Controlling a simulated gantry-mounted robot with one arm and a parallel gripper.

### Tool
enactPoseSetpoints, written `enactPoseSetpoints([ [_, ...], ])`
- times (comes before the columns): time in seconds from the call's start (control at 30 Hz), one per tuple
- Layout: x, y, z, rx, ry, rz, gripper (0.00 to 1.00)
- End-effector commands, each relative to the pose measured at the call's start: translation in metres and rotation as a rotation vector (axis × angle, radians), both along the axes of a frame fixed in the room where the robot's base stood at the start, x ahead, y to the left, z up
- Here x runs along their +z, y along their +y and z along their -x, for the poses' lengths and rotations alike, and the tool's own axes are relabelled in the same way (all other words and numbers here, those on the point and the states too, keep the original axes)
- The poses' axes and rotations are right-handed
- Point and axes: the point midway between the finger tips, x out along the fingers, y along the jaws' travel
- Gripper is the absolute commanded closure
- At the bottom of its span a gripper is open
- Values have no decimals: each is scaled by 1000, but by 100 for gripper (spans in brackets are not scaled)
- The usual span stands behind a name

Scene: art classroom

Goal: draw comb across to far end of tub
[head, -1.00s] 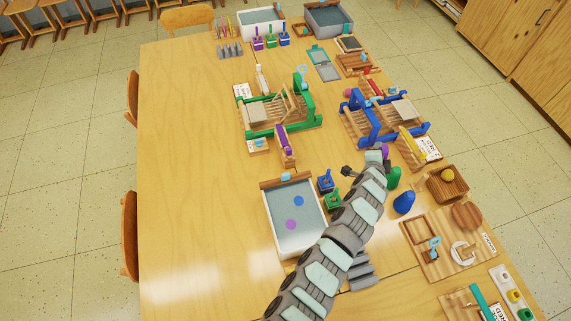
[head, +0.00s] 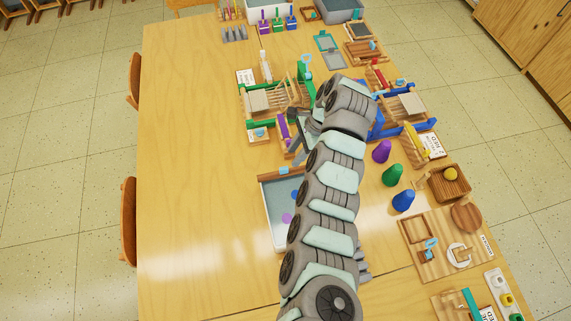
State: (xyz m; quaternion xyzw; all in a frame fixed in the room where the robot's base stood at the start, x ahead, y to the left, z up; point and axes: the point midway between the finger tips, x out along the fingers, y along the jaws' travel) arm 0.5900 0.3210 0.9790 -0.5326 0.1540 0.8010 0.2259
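The tub (head: 264,207) is a shallow grey tray of liquid. A blue spot and a purple spot (head: 287,218) show in it; my arm covers its right side. A wooden bar with a light blue grip (head: 283,170), which looks like the comb, lies along the tub's back edge; its right part is hidden. My gripper (head: 296,144) points down and left just above and behind that bar, beside the purple-handled wooden tool (head: 283,127). It appears apart from the bar. Its fingers are small and partly hidden, so I cannot tell whether they are open.
Green (head: 262,124) and blue (head: 412,126) wooden frames stand behind the tub. A wooden box with a yellow ball (head: 451,174) is farther right. The table's left side (head: 195,180) is clear.

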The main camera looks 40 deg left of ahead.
Motion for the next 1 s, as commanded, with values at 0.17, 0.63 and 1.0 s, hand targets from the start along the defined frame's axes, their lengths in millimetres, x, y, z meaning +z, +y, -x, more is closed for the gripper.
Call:
enactPoseSetpoints([
  [0.17,-31,7,12,1,0,0,65],
  [0.63,-77,17,26,0,-4,-3,65],
  [1.0,-77,17,26,0,-5,-3,79],
])
